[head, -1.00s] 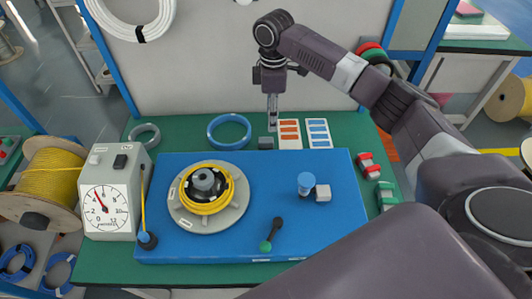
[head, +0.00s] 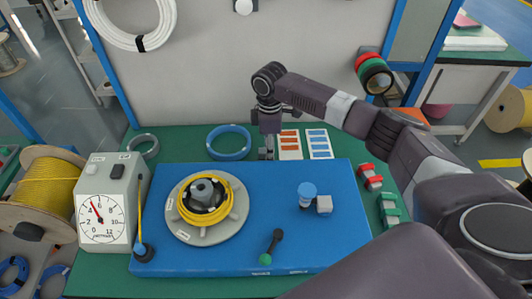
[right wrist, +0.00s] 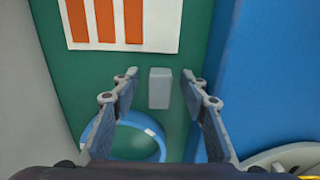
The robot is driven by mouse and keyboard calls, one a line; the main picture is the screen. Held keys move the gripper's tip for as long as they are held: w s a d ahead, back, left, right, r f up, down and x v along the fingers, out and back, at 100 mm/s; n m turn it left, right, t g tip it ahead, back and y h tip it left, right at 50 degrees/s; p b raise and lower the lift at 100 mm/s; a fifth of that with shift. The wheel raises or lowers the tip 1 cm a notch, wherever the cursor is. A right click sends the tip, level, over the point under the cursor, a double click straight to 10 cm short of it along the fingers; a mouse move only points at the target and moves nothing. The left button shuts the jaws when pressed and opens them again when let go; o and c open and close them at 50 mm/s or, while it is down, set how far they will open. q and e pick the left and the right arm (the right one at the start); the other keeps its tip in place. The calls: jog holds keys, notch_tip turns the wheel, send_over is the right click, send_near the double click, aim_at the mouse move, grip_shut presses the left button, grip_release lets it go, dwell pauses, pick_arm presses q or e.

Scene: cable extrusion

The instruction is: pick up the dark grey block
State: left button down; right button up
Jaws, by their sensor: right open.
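The dark grey block (right wrist: 160,88) stands on the green tabletop between the spread fingers of my right gripper (right wrist: 161,90) in the right wrist view. A gap shows on each side of it, and it looks lighter grey there. In the head view the block (head: 262,154) is small and partly hidden by my right gripper (head: 269,150), which points down at the back of the table. The right gripper is open and holds nothing. My left gripper is out of view.
A blue ring (head: 229,143) lies left of the block, and cards with orange strips (head: 290,144) and blue strips (head: 320,143) lie right. The raised blue board (head: 290,200) is in front, carrying a yellow cable coil (head: 230,204). A wall stands behind.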

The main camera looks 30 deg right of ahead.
jog(key=shift+c, duration=0.6)
grip_shut()
jog(key=shift+r, duration=0.15)
notch_tip(320, 180, up, 20)
dwell(0.3)
